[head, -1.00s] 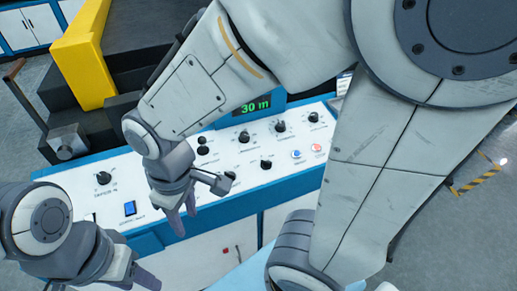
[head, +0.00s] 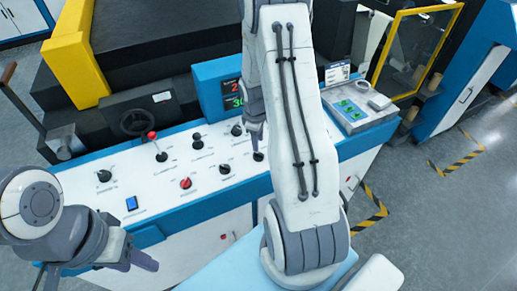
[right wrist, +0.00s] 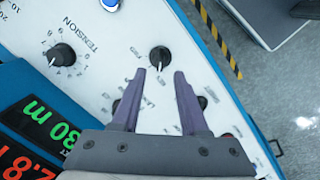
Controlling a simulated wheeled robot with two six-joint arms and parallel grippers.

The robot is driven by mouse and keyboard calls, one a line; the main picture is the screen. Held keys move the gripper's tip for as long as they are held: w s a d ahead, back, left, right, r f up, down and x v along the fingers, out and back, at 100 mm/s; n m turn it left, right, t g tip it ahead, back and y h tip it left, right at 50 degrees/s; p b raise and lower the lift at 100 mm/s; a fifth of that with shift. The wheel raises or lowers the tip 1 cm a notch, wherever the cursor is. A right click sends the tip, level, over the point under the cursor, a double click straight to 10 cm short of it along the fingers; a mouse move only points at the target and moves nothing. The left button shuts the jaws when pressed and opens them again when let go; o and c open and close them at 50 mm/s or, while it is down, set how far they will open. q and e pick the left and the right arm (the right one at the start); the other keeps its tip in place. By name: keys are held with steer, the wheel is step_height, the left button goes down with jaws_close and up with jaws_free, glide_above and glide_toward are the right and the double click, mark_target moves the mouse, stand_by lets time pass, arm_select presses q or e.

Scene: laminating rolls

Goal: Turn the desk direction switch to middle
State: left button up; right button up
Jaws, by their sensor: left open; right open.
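A black rotary knob (right wrist: 159,57) with a white mark sits on the white desk panel. Small print beside it seems to read FWD, so I take it as the direction switch; its exact setting is hard to read. It shows partly beside my arm in the head view (head: 258,156). My right gripper (right wrist: 160,72) is open and points down over the panel, its fingertips on either side just short of the knob, with no clear contact. In the head view my right gripper (head: 255,136) is mostly hidden by my arm. My left gripper (head: 133,262) is open and empty at lower left.
The TENSION knob (right wrist: 62,55) lies to the left in the wrist view. Other black knobs (head: 225,169), a red knob (head: 185,183) and a red-topped lever (head: 152,135) stand close by. A display (head: 232,97) rises behind the panel.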

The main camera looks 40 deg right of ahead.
mark_target(259, 153)
steer(key=f, duration=0.6)
steer(key=shift+w+d+f, duration=0.1)
steer(key=shift+w+d, duration=0.1)
steer(key=shift+d, duration=0.1)
steer(key=shift+c, duration=0.3)
jaws_close()
